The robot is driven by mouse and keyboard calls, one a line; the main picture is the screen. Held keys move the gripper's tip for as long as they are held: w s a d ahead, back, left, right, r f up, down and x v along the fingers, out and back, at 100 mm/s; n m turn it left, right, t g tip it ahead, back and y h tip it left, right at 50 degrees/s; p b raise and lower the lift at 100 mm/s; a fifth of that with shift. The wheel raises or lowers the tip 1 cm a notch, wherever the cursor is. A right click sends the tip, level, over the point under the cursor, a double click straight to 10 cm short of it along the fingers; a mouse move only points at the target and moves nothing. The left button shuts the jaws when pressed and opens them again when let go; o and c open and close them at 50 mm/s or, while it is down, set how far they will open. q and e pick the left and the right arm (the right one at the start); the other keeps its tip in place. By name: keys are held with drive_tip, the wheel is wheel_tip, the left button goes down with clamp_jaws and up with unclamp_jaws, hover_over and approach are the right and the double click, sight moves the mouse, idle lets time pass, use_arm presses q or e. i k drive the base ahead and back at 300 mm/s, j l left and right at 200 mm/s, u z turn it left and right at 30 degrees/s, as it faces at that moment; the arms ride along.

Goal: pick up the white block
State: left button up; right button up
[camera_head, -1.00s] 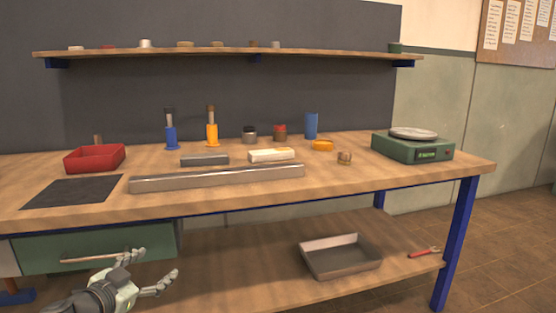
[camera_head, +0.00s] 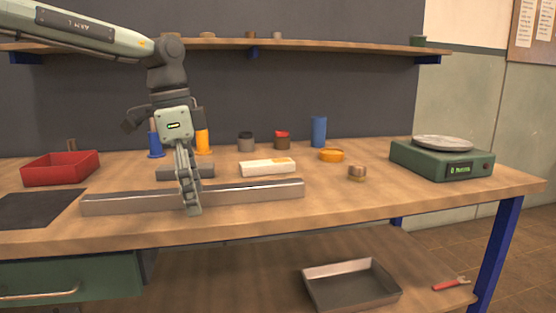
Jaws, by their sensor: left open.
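The white block (camera_head: 267,167) lies flat on the workbench, just behind the long metal bar and right of the grey block. It has an orange-tan patch on its top right. My left gripper (camera_head: 189,205) points down in front of the metal bar (camera_head: 245,193), left of the white block and apart from it. It is open and seen edge-on, with nothing visible between its fingers. It hides part of the bar and part of the grey block (camera_head: 206,171). My right gripper is not in view.
A red bin (camera_head: 62,168) and dark mat (camera_head: 38,208) are at the left. Blue and orange upright tools, small jars, a blue cup (camera_head: 318,131) and an orange ring (camera_head: 331,155) stand behind. A green scale (camera_head: 441,160) is at the right. The front right bench is clear.

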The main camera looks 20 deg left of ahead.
sight(276, 166)
drive_tip(key=i, duration=1.35)
